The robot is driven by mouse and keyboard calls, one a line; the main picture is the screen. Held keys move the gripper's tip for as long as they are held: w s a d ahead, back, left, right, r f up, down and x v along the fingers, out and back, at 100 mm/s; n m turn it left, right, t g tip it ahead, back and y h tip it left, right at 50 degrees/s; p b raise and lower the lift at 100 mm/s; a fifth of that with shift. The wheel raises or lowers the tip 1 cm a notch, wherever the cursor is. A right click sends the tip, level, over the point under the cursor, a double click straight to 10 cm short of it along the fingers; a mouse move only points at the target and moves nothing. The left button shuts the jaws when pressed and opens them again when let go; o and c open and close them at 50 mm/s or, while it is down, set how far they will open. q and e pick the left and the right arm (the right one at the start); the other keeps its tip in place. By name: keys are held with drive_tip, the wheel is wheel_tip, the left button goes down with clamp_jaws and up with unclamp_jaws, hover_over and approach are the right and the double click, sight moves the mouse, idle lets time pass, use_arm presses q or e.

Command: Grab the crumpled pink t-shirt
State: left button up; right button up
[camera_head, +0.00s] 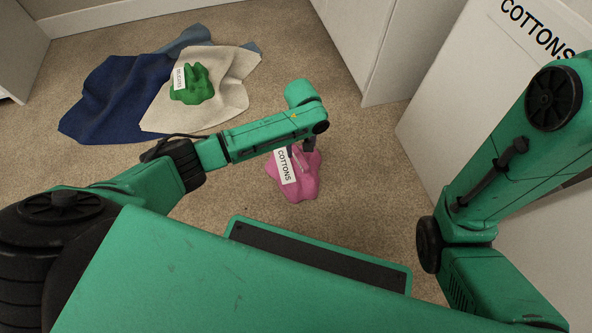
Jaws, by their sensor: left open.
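The crumpled pink t-shirt (302,185) lies in a small heap on the carpet near the middle of the view. A white label reading "COTTONS" sits on its left side. My left gripper (301,158) points down right at the top of the pink heap, and its fingers are open. The fingertips overlap the shirt in the picture, and I cannot tell whether they touch it. My left forearm hides part of the shirt's far side. My right arm comes in at the right, and its gripper is not in view.
A green crumpled cloth (192,88) with a white label lies on a beige cloth (232,92), beside a dark blue cloth (105,108), at the upper left. A white box marked "COTTONS" (470,85) stands at the right. White furniture (375,40) stands behind. Carpet around the shirt is clear.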

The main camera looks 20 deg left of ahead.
sight(300, 156)
use_arm(q)
wheel_tip(300, 156, down, 5)
drive_tip(key=b, duration=0.4)
drive_tip(key=shift+r, duration=0.15)
clamp_jaws()
idle(1.2)
